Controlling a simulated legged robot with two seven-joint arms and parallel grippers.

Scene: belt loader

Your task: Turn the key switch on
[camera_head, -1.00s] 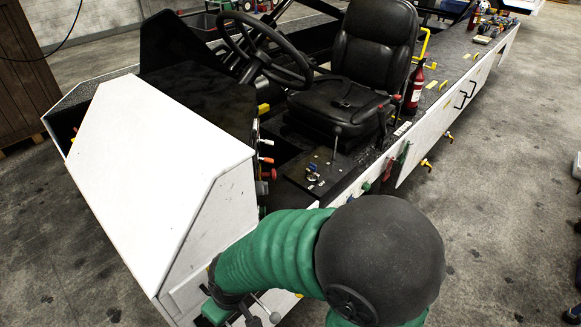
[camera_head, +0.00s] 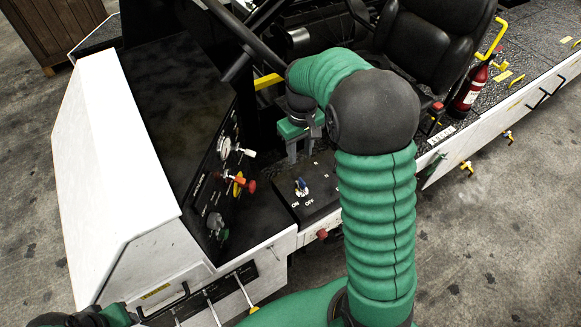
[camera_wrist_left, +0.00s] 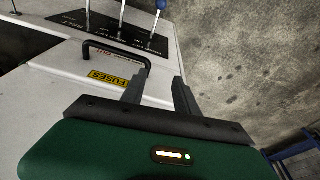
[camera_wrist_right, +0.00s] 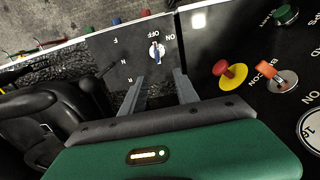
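The key switch (camera_head: 302,187) is a silver switch with a blue key, on the black side panel between the dashboard and the seat, behind ON and OFF labels. In the right wrist view the key switch (camera_wrist_right: 156,53) lies just beyond the fingertips, and its blue key is roughly upright in the picture. My right gripper (camera_head: 303,155) is open and empty above the panel, apart from the key; its fingers also show in the right wrist view (camera_wrist_right: 160,88). My left gripper (camera_wrist_left: 157,88) is open and empty near the FUSES label and black handle.
The dashboard (camera_head: 222,175) carries a gauge, a yellow-and-red button (camera_wrist_right: 231,76) and an orange-handled switch (camera_wrist_right: 275,76) beside my right gripper. The steering wheel (camera_head: 243,35) and seat (camera_head: 430,40) are close behind. Levers (camera_head: 240,290) stand at the front left.

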